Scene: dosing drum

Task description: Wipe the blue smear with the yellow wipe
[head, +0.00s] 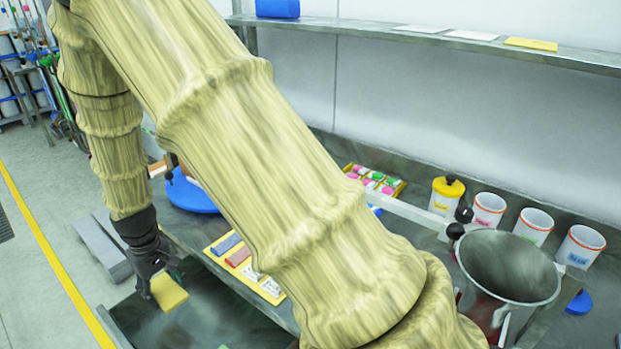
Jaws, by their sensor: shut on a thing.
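My gripper (152,272) is at the lower left of the head view and points down. It is shut on the yellow wipe (170,293), a small yellow block-like pad at its fingertips. The wipe is above or on a dark green-grey surface (208,311); I cannot tell whether it touches. I cannot make out the blue smear in this view; my arm covers much of the middle of the bench.
A yellow tray (217,249) with coloured blocks lies right of the gripper. A metal funnel (508,266), white tubs with orange rims (533,226) and a yellow-lidded jar (446,196) stand at the right. A shelf (420,36) runs along the wall.

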